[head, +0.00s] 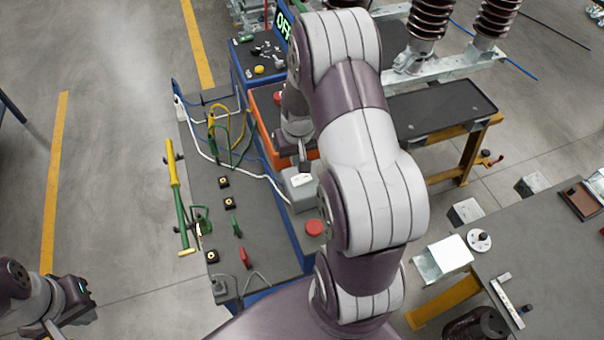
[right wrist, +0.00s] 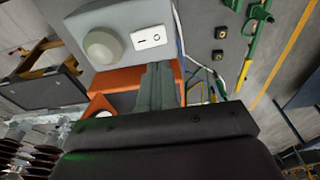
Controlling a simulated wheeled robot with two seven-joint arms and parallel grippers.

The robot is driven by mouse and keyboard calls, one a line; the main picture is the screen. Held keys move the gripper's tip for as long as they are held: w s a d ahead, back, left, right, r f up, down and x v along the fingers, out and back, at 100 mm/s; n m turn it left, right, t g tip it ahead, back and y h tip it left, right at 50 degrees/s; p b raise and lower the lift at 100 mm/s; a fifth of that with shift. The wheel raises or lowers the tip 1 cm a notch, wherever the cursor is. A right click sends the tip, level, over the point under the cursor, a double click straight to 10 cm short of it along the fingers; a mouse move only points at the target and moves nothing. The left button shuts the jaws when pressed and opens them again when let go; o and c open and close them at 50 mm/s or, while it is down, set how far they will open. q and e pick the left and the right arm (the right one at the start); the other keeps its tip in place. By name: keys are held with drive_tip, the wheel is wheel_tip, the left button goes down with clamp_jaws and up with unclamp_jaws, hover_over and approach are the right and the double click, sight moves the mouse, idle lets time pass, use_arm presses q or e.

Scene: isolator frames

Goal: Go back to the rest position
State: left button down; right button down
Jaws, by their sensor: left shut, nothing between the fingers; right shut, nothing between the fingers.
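My right arm reaches up the middle of the head view and bends down to its gripper (head: 304,163). That gripper is shut and empty, just beside a grey box (head: 301,196) with a white rocker switch (head: 301,180). In the right wrist view the closed fingers (right wrist: 158,82) point towards the box (right wrist: 72,22), its switch (right wrist: 149,37) and a pale round knob (right wrist: 103,47). Whether the fingertips touch the box, I cannot tell. My left gripper (head: 52,328) is low at the left edge of the head view, shut and empty, over the floor.
An orange bin (head: 262,130) stands close to the right gripper. A cluttered table (head: 530,250) is at right. Floor at left is open.

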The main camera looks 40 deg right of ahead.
idle(0.3)
drive_tip(key=s+a+f+n+b, duration=0.1)
drive_tip(key=s+a+n+b, duration=0.1)
drive_tip(key=s+a+b, duration=0.3)
drive_tip(key=s+a+f+n+b, duration=0.1)
drive_tip(key=s+a+b, duration=0.4)
drive_tip(key=a, duration=0.5)
drive_tip(key=f+b, duration=0.1)
drive_tip(key=b, duration=0.1)
drive_tip(key=shift+f+n+y+b, duration=0.25)
drive_tip(key=shift+n+y+b, duration=0.05)
drive_tip(key=shift+n+b, duration=0.1)
drive_tip(key=shift+a, duration=0.15)
